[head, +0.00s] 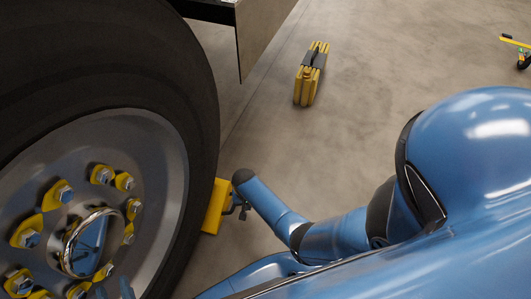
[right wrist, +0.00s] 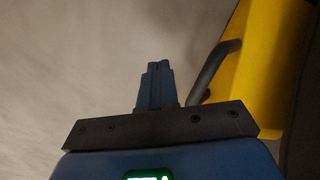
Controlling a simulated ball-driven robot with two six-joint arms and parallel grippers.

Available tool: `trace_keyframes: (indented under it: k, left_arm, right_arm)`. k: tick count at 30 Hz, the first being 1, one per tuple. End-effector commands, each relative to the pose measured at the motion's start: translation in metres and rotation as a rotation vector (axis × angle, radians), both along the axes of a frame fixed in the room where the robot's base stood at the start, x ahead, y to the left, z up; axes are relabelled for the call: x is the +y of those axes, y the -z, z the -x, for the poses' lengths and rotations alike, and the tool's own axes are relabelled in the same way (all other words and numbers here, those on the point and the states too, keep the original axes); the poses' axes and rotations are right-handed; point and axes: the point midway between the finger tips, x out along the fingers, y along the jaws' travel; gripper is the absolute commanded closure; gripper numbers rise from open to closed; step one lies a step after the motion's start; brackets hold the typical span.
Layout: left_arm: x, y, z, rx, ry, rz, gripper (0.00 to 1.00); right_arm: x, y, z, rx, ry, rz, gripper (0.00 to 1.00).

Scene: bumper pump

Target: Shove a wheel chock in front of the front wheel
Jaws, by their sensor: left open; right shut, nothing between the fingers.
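The large black tyre (head: 205,110) of the front wheel fills the left of the head view, with a grey rim and yellow-marked nuts. A yellow wheel chock (head: 215,207) stands on the floor against or very near the tyre's right side. In the right wrist view the chock (right wrist: 262,75) shows its dark handle (right wrist: 215,70), with the tyre (right wrist: 304,135) at the right edge. My right gripper (head: 241,209) is beside the chock; its fingers (right wrist: 157,68) are shut and empty, left of the handle.
A panel of the vehicle (head: 262,30) hangs at the top. A yellow wheeled item (head: 518,43) is cut off at the upper right.

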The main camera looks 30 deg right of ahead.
Motion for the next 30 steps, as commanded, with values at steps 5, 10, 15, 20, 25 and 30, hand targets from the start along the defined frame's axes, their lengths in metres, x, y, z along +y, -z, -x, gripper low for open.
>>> trace_keyframes:
  k: [5,10,15,20,25,30]
  left_arm:
    - [0.000,-0.013,0.000,0.000,0.000,0.000,0.57]
    - [0.000,-0.022,0.000,0.000,0.000,0.000,0.57]
    - [0.000,-0.031,0.000,0.000,0.000,0.000,0.57]
    - [0.000,-0.040,0.000,0.000,0.000,0.000,0.57]
    - [0.000,-0.049,0.000,0.000,0.000,0.000,0.57]
    - [0.000,-0.058,0.000,0.000,0.000,0.000,0.57]
  right_arm:
    - [0.000,-0.013,0.000,0.000,0.000,0.000,1.00]
    - [0.000,-0.021,0.000,0.000,0.000,0.000,1.00]
    - [0.000,-0.030,0.000,0.000,0.000,0.000,1.00]
    - [0.000,-0.039,0.000,0.000,0.000,0.000,1.00]
    - [0.000,-0.047,0.000,0.000,0.000,0.000,1.00]
    - [0.000,-0.056,0.000,0.000,0.000,0.000,1.00]
